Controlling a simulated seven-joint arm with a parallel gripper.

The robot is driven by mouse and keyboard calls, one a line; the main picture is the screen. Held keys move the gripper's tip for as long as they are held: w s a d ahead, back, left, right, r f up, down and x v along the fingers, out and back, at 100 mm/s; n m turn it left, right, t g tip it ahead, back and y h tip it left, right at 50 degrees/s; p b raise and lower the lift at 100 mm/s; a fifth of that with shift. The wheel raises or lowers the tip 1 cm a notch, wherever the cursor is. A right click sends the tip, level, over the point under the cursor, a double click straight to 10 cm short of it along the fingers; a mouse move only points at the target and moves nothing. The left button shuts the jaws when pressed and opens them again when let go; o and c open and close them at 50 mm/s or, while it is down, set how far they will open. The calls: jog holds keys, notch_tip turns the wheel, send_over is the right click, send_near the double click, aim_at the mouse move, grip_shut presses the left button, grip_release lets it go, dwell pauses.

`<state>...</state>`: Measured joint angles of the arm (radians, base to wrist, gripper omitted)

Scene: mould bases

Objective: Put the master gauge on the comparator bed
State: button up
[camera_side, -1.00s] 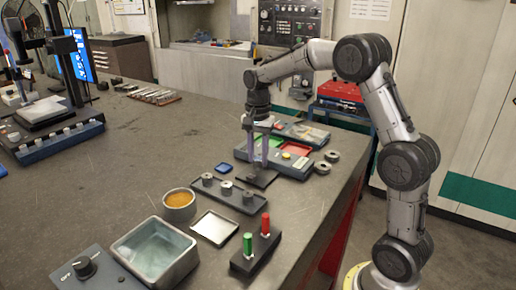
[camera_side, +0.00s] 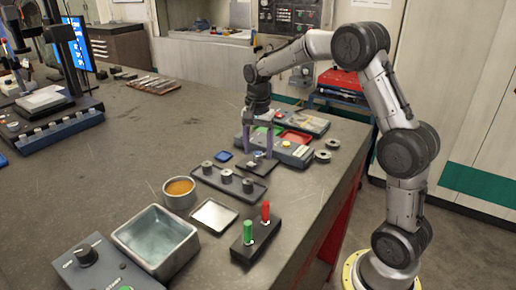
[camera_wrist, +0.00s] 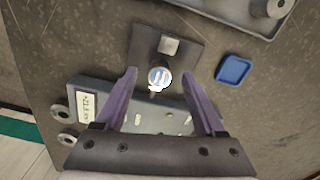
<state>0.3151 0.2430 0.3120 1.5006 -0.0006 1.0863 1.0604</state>
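The plate (camera_side: 266,167) lies in front of the grey instrument box (camera_side: 290,150); I cannot tell for sure whether this plate is the comparator bed. My gripper (camera_side: 257,155) is open above the plate. In the wrist view its fingertips (camera_wrist: 159,72) stand apart on either side of the round piece, with visible gaps. The piece is mostly hidden by the fingers in the side view.
A blue square dish (camera_wrist: 234,70) lies beside the plate. A dark rack (camera_side: 210,178) with three grey cylinders is in front. Loose rings (camera_side: 322,156), a tan-filled bowl (camera_side: 180,193), a metal bin (camera_side: 155,240) and a red-and-green peg block (camera_side: 245,245) stand nearby.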

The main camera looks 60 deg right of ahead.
notch_tip(320, 180, up, 14)
dwell(0.6)
jog(key=shift+f, duration=0.1)
jog(key=s+a+r+n+t, duration=0.3)
jog(key=s+a+r+n, duration=0.3)
jog(key=s+a, duration=0.6)
jog(key=s+a+f+n+t, duration=0.1)
jog(key=s+f+n+t, duration=0.1)
jog(key=s+f+n, duration=0.7)
jog(key=s+f, duration=0.2)
jog(key=s, duration=0.2)
jog(key=shift+a+f+n+t, duration=0.25)
jog(key=shift+f+n+t, duration=0.05)
jog(key=shift+f+n, duration=0.1)
